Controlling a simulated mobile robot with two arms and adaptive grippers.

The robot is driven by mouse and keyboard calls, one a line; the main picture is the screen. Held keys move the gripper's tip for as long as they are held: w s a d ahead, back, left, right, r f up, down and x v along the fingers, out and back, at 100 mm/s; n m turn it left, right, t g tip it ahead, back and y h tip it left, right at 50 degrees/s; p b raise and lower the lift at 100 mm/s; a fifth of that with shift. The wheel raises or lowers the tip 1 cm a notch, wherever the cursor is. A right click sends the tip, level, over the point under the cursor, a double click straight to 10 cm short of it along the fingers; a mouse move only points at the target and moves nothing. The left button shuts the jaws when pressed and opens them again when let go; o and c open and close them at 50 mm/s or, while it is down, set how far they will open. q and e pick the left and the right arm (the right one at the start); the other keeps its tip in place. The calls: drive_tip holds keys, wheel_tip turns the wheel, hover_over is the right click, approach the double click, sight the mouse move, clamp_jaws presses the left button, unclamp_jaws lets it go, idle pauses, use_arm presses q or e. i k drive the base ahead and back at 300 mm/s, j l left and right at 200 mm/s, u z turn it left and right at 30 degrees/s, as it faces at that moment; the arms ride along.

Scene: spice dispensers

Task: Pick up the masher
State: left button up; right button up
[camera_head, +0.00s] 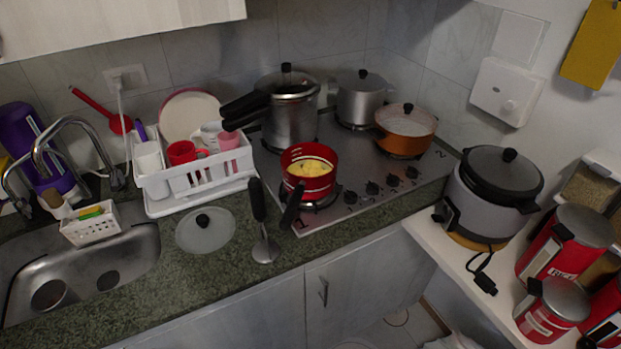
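A utensil with a black handle and a grey metal head, which looks like the masher (258,202), is on the dark speckled counter in the middle of the camera_head view. Its flat, round-looking head (265,251) is near the counter's front edge and its handle points toward the back. The handle is just left of the stove, close to the handle of the red pot. I cannot tell whether it stands or leans. Neither of my grippers is in view.
A red pot (297,155) with yellow food sits on the stove (366,152), its black handle jutting toward the front. A glass lid (190,237) lies left of the utensil. A white dish rack (165,207) stands behind, and the sink (135,262) is at left.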

sight(265, 251)
drive_tip(key=k+j+z, duration=0.15)
drive_tip(key=j+z, duration=0.15)
drive_tip(key=k+j+z, duration=0.25)
drive_tip(key=j, duration=0.2)
drive_tip(key=k+j+z, duration=0.1)
drive_tip(key=j+z, duration=0.2)
drive_tip(key=j, duration=0.1)
